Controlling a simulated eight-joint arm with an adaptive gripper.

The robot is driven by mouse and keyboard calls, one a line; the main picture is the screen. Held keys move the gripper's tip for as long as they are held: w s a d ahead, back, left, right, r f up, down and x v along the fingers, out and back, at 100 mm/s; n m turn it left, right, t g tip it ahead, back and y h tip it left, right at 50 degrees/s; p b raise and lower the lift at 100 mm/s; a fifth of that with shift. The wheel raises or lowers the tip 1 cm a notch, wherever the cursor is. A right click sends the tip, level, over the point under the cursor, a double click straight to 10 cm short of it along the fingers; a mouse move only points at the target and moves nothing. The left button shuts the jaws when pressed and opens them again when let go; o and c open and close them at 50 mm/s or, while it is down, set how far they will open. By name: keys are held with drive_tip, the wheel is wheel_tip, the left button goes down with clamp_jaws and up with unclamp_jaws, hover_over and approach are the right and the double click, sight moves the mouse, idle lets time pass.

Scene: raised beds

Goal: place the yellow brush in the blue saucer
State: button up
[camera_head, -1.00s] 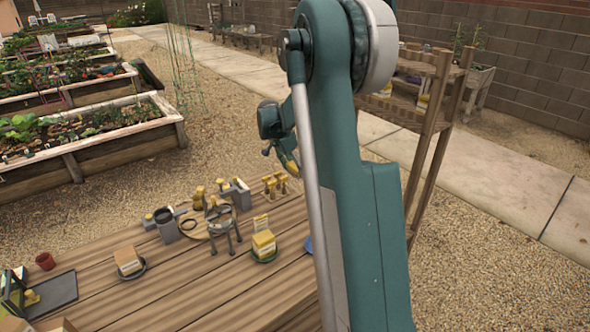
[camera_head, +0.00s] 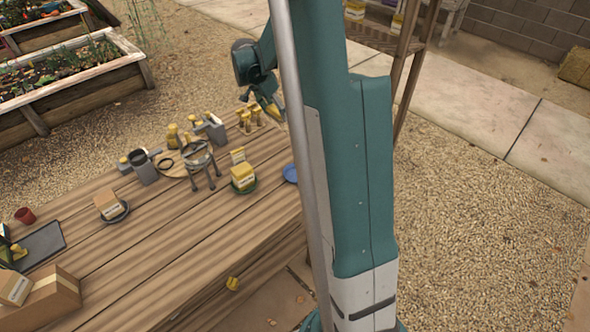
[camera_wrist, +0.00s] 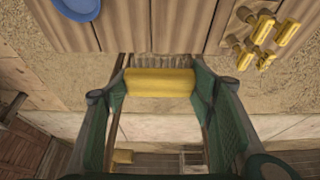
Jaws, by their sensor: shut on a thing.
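My gripper (camera_wrist: 160,88) is shut on the yellow brush (camera_wrist: 160,80), which lies crosswise between the two fingers in the wrist view. In the head view my gripper (camera_head: 268,106) hangs over the far right part of the wooden table, partly behind my arm. The blue saucer (camera_head: 290,173) sits on the table near its right edge, partly hidden by my arm. It also shows at the top left of the wrist view (camera_wrist: 78,8), apart from the brush. The saucer's visible part is empty.
Several yellow-topped pieces (camera_head: 250,117) stand on a block at the table's far edge. A yellow box on a green saucer (camera_head: 247,188) stands left of the blue saucer. A grey stand (camera_head: 200,160) is further left. A wooden shelf (camera_head: 385,40) rises behind.

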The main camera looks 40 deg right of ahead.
drive_tip(key=s+a+f, duration=0.1)
drive_tip(key=s+a, duration=0.2)
drive_tip(key=s, duration=0.5)
drive_tip(key=s+a+f, duration=0.2)
drive_tip(key=s, duration=0.7)
drive_tip(key=shift+s+a+f+p, duration=0.2)
drive_tip(key=shift+a+p, duration=0.2)
drive_tip(key=b, duration=0.1)
approach(300, 172)
drive_tip(key=shift+d+r, duration=0.6)
drive_tip(key=shift+d, duration=0.05)
drive_tip(key=shift+f+b, duration=0.35)
drive_tip(key=shift+f, duration=1.75)
drive_tip(key=shift+f+b, duration=0.5)
drive_tip(key=shift+b, duration=0.05)
